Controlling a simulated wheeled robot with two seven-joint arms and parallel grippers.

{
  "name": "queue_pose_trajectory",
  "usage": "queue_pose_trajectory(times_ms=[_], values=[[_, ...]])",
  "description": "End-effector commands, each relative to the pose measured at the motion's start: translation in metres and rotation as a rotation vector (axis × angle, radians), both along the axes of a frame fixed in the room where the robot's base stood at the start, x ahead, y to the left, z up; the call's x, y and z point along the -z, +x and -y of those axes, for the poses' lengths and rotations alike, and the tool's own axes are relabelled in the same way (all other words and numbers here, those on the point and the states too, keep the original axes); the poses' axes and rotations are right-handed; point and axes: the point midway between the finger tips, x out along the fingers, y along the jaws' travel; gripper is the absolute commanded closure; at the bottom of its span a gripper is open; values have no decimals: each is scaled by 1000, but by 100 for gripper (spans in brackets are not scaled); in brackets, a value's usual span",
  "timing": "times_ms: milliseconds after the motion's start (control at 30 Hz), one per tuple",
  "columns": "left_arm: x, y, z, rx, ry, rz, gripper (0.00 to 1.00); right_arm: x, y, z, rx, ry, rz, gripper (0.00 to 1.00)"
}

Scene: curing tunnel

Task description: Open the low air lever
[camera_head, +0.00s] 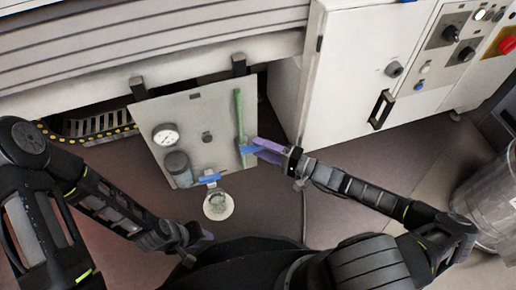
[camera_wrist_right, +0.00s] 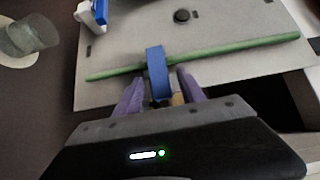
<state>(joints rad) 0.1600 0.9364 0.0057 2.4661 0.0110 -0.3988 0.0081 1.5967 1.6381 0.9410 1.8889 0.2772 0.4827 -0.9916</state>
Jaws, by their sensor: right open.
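A grey panel (camera_head: 205,112) hangs under the machine. A green pipe (camera_head: 239,115) runs along its right side, and a blue lever (camera_head: 247,149) crosses the pipe near its lower end. In the right wrist view the blue lever (camera_wrist_right: 157,73) stands across the green pipe (camera_wrist_right: 225,50), roughly at a right angle. My right gripper (camera_head: 266,150) is open at this lever. Its purple fingers (camera_wrist_right: 160,92) lie on either side of the lever's near end; I cannot tell if they touch it. My left gripper (camera_head: 205,237) is low, away from the panel, and its opening is unclear.
A second blue lever (camera_head: 208,179) sits at the panel's bottom edge above a round cup (camera_head: 218,205). A gauge (camera_head: 165,135) and a dark regulator bowl (camera_head: 179,166) are at the panel's left. A white cabinet (camera_head: 350,80) stands right, a clear drum (camera_head: 490,205) at far right.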

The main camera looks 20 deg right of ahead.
Motion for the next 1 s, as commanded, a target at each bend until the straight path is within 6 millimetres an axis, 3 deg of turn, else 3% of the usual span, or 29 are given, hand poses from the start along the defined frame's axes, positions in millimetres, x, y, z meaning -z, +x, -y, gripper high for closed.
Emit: queue_pose_trajectory(times_ms=[400,1000], values=[[4,1,0,-1,1,3,64,0,9,-10,0,0,-1,53],[4,1,0,-1,0,2,64,0,8,-10,0,0,-1,100]])
